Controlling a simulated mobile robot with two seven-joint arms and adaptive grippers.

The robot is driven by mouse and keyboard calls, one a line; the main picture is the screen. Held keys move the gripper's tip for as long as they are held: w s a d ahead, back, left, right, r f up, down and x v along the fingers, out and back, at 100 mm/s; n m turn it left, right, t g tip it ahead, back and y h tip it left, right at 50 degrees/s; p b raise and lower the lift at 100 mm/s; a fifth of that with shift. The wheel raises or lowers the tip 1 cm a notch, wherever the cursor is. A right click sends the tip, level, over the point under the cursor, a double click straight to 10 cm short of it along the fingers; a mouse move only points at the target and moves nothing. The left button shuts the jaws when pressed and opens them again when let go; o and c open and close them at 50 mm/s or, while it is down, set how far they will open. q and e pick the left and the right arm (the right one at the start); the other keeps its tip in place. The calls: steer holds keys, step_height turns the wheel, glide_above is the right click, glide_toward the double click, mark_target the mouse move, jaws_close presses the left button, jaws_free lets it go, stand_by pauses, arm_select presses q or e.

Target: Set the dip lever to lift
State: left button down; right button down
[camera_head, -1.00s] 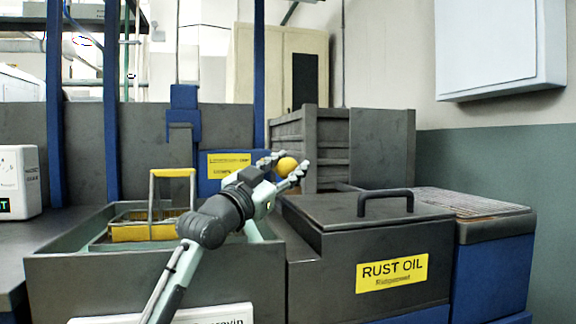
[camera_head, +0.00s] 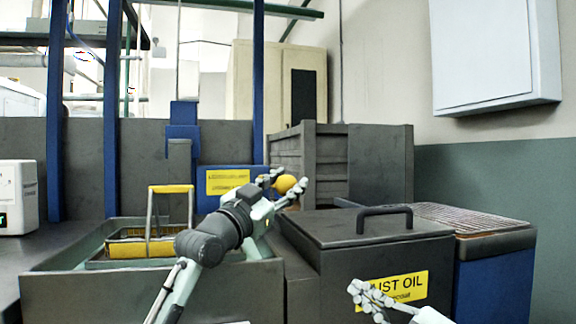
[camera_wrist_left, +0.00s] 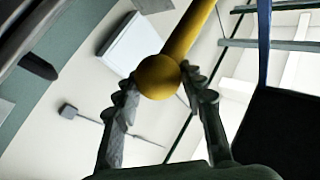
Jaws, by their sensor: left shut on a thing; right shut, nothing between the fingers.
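The dip lever shows as a yellow ball knob (camera_head: 285,184) in front of the blue panel at the back. In the left wrist view the knob (camera_wrist_left: 158,77) sits at the end of a yellow rod (camera_wrist_left: 190,32) that runs up and to the right. My left gripper (camera_head: 280,184) is shut on the knob, with one finger on each side of it, also in the left wrist view (camera_wrist_left: 160,82). The lever's base is hidden in the head view. My right gripper (camera_head: 358,290) is shut and empty, in front of the rust oil tank (camera_head: 340,262).
A yellow-handled basket (camera_head: 140,246) sits in the open tank (camera_head: 60,290) at left, beside my left arm. The rust oil tank has a closed lid with a dark handle (camera_head: 384,211). A slatted grey crate (camera_head: 380,165) stands behind it. A wire grate (camera_head: 480,222) lies at right.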

arm_select(q)
steer(key=shift+w+a+f, duration=0.1)
steer(key=shift+w+f, duration=0.05)
steer(key=shift+f, duration=0.1)
arm_select(e)
steer(key=w+d+r+t+h, duration=0.2)
steer(key=w+d+r+h, duration=0.35)
steer(key=d+r, duration=0.6)
steer(key=w+r+m+h, duration=0.3)
steer(key=w+r+m, duration=0.2)
steer(key=m, duration=0.1)
steer(key=s+a+r+m+g, duration=0.1)
steer(key=a+r+m+g, duration=0.2)
steer(key=a+r+m, duration=0.55)
steer(key=s+a+r+n+g, duration=0.2)
steer(key=s+a+r+g, duration=0.15)
steer(key=s+a, duration=0.85)
steer(key=a+f+x, duration=0.1)
steer(key=x, duration=1.3)
steer(key=shift+a+f+y, duration=0.15)
steer(key=shift+a+y, duration=0.3)
